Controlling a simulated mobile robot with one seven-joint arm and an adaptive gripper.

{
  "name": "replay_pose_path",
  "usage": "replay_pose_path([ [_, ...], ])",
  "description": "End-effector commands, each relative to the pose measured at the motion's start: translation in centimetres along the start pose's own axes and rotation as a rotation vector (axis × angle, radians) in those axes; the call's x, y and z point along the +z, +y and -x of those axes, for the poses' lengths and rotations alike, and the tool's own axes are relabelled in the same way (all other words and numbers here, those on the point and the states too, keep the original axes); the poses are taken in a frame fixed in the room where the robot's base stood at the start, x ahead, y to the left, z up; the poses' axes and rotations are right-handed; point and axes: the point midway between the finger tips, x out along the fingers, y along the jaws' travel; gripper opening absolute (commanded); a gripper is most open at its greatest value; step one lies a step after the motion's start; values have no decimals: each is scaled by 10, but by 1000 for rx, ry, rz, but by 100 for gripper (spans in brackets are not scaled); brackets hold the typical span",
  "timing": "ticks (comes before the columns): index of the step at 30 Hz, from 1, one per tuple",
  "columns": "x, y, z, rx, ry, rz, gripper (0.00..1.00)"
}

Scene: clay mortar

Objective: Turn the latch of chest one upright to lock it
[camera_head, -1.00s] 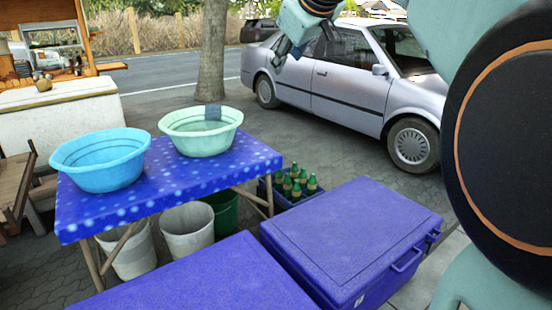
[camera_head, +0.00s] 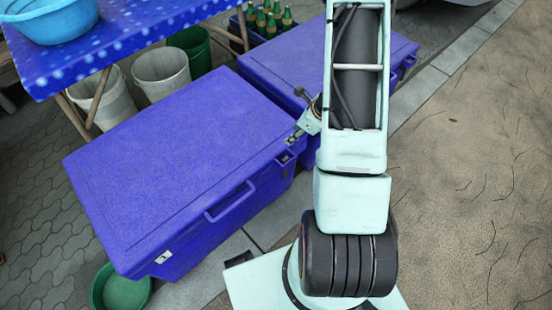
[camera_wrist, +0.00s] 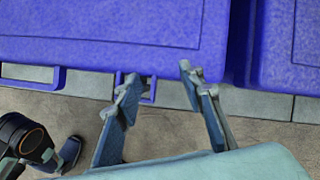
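Two blue chests stand close together, and I cannot tell by marking which is chest one. The nearer chest (camera_head: 185,140) has a shut lid, a front handle (camera_head: 230,203) and a pale latch piece (camera_head: 163,257) at its left end. My gripper (camera_head: 297,136) is at its right front corner. In the wrist view my gripper (camera_wrist: 160,82) is open, its two fingers apart with nothing between them. Beyond them is the nearer chest's lid edge (camera_wrist: 110,50), with a blue latch bracket (camera_wrist: 150,92) below it, partly hidden by the left finger. The latch's angle is unclear.
The second chest (camera_head: 275,62) is behind and right of the nearer one; it also shows in the wrist view (camera_wrist: 285,45). A table with a blue cloth (camera_head: 130,35), buckets (camera_head: 160,78) and a bottle crate (camera_head: 268,22) stand behind. A green basin (camera_head: 120,290) is at lower left. Paving at right is clear.

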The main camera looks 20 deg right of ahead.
Motion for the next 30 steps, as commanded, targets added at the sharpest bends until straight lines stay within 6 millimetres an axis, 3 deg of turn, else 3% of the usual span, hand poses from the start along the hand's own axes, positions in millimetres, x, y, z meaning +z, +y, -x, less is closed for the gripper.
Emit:
replay_pose_path([
  [1, -25, 15, -11, 14, 16, -132, 36],
  [3, -47, 29, -18, 22, 32, -272, 36],
  [7, -66, 44, -27, 30, 50, -404, 36],
  [11, -69, 47, -41, 31, 53, -424, 36],
  [24, -72, 49, -118, 30, 52, -416, 36],
  [30, -72, 49, -132, 29, 52, -415, 36],
])
